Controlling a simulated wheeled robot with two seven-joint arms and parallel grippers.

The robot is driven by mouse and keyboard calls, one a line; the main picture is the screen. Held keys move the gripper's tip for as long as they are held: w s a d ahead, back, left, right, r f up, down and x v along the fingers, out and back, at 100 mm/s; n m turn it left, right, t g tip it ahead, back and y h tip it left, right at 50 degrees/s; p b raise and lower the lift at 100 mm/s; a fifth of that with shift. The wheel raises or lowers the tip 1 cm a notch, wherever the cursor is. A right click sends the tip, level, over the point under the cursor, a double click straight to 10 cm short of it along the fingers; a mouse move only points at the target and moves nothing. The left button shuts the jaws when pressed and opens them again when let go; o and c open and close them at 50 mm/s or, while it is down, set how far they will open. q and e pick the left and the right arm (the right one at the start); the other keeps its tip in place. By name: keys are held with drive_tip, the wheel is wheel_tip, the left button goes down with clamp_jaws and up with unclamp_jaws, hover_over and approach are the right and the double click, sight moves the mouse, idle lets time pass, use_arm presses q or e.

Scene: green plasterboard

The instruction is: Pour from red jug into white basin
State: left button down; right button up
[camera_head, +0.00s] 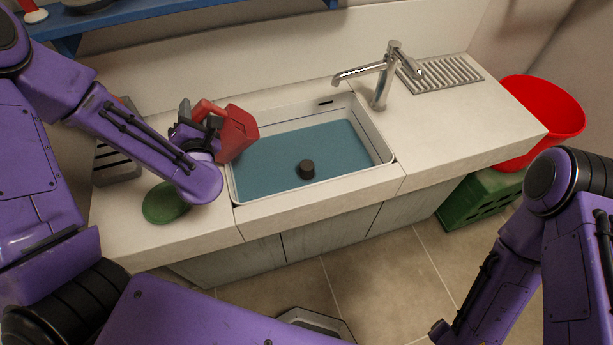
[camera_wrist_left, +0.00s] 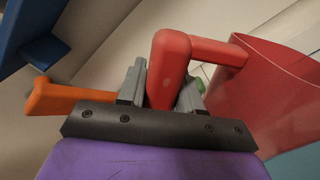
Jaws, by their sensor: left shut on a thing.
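The red jug (camera_head: 237,133) is held tilted at the left edge of the white basin (camera_head: 376,124). My left gripper (camera_head: 208,124) is shut on the jug's handle. In the left wrist view, its fingers (camera_wrist_left: 165,88) stand on either side of the red handle, and the open jug body (camera_wrist_left: 275,98) is to the right. No stream from the jug shows, and its contents are hidden. The basin is set into the counter and has a blue surface inside; I cannot tell whether it is water.
A chrome faucet (camera_head: 384,78) stands behind the basin, next to a ridged drainer (camera_head: 440,75). A dark cylinder (camera_head: 307,169) is in the basin. A green round object (camera_head: 165,203) lies on the left counter. A red tub (camera_head: 545,110) and green crate (camera_head: 480,200) are at the right.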

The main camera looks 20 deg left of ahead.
use_arm(q)
wheel_tip(320, 180, up, 7)
drive_tip(key=p, duration=0.6)
idle(0.3)
drive_tip(key=n+b, duration=0.3)
drive_tip(key=n, duration=0.7)
